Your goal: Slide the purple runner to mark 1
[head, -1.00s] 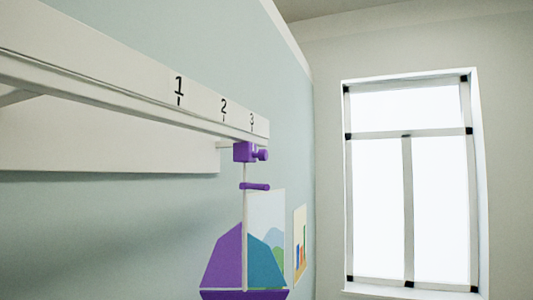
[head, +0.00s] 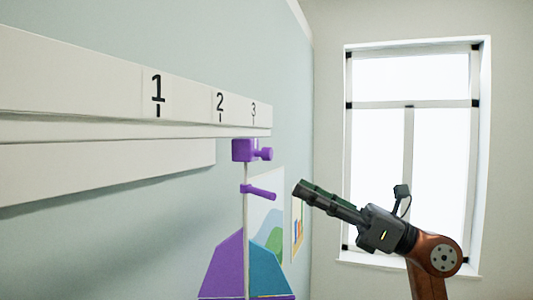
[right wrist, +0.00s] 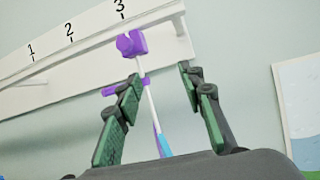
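The purple runner (head: 243,150) hangs under the white rail (head: 110,131) near mark 3 (head: 254,112), with a purple knob on its right side. It also shows in the right wrist view (right wrist: 131,43). A white rod drops from it, with a purple peg handle (head: 260,192) and a purple and teal sailboat (head: 228,262) below. Mark 1 (head: 158,95) is farther left. My right gripper (head: 300,190) points left toward the handle, apart from it. In the right wrist view its fingers (right wrist: 160,78) are spread, the rod showing between them. My left gripper is out of view.
Mark 2 (head: 220,107) lies between marks 1 and 3. A white board (head: 100,168) is on the wall below the rail. Pictures (head: 298,222) hang behind the sailboat. A window (head: 380,175) is at the right. The space under the rail's left part looks clear.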

